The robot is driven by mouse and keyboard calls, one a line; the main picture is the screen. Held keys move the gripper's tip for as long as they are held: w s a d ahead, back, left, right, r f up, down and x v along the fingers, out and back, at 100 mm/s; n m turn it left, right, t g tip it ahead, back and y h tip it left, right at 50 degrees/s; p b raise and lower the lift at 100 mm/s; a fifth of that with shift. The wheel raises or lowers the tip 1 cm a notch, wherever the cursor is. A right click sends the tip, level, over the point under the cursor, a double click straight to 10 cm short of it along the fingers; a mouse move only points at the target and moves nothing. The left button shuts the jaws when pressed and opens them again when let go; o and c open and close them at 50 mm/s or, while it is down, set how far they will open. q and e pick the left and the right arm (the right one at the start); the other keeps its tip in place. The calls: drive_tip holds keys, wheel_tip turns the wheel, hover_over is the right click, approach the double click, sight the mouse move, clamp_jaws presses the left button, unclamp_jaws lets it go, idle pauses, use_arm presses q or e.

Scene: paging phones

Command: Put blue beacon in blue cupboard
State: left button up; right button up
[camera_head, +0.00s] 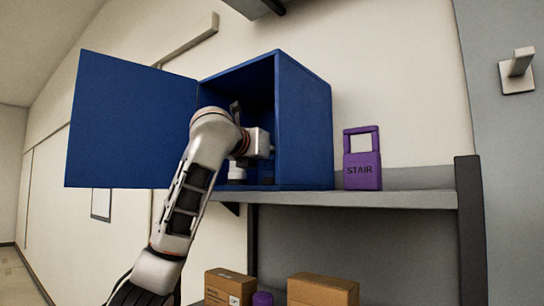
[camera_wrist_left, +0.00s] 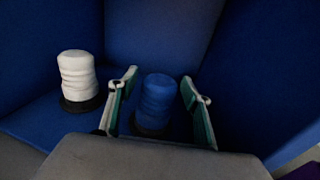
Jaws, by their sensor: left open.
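The blue cupboard (camera_head: 305,125) stands on a grey shelf with its door (camera_head: 120,120) swung open to the left. My left arm reaches into it. In the left wrist view, the blue beacon (camera_wrist_left: 157,100) stands upright on the cupboard floor on a dark base. My left gripper (camera_wrist_left: 166,95) is open, with one finger on each side of the blue beacon; I cannot tell whether they touch it. A white beacon (camera_wrist_left: 78,80) stands to the left, apart from the fingers. My right gripper is not in view.
A purple block marked STAIR (camera_head: 362,165) stands on the grey shelf (camera_head: 400,199) right of the cupboard. A dark post (camera_head: 470,225) bounds the shelf at right. Below are cardboard boxes (camera_head: 322,290) and a purple object (camera_head: 262,298).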

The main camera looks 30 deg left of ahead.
use_arm(q)
drive_tip(key=shift+r, duration=0.15)
drive_tip(key=shift+s, duration=0.35)
drive_tip(key=s+d+b, duration=0.1)
drive_tip(key=s+b, duration=0.2)
drive_tip(key=s, duration=0.8)
drive_tip(key=shift+s+d+r, duration=0.15)
drive_tip(key=shift+d+r, duration=0.05)
drive_tip(key=shift+r, duration=0.05)
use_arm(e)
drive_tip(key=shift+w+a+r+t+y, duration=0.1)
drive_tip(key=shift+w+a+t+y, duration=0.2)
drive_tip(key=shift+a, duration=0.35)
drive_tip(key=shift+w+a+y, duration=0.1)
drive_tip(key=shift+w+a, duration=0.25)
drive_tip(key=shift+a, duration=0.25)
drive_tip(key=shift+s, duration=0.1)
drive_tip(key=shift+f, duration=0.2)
